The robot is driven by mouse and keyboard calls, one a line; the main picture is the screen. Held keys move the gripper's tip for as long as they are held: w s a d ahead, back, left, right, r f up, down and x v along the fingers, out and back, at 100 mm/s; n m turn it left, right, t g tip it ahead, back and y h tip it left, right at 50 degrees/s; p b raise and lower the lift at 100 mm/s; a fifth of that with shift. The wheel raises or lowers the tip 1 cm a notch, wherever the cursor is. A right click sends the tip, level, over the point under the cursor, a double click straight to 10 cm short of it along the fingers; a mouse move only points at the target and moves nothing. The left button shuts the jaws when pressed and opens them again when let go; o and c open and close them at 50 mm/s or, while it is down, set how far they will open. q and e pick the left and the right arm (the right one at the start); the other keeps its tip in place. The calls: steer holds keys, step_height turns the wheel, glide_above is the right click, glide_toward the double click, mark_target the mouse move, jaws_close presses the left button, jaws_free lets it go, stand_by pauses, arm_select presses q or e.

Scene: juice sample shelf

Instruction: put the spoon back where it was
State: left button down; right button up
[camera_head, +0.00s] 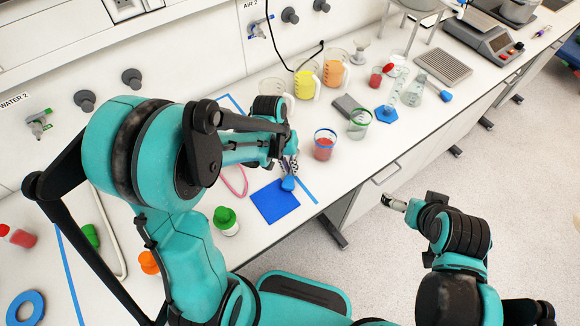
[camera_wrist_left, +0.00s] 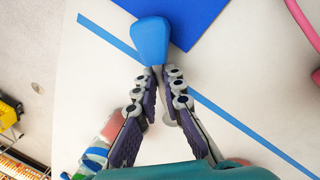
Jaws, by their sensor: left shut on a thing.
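My left gripper (camera_head: 290,165) is shut on the blue spoon (camera_head: 288,183). In the left wrist view, the left gripper (camera_wrist_left: 160,72) pinches the spoon (camera_wrist_left: 151,40) just behind its wide blue end, which points away from the fingers. The rest of the handle is mostly hidden between the fingers. The wide end overlaps a corner of the blue mat (camera_head: 275,204), also in the left wrist view (camera_wrist_left: 205,18); I cannot tell whether they touch. My right gripper (camera_head: 393,202) is over the floor, away from the bench; its fingers are too small to read.
A blue tape line (camera_head: 306,190) runs beside the mat. A cup of red liquid (camera_head: 324,147) and a green-rimmed beaker (camera_head: 359,125) stand to the right. A green-capped jar (camera_head: 226,220) stands front left of the mat. A pink loop (camera_head: 236,182) lies left. Yellow and orange jugs stand behind.

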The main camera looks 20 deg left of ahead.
arm_select(q)
steer(key=shift+f, duration=0.15)
steer(key=c, duration=1.6)
jaws_free()
steer(key=shift+o, duration=0.2)
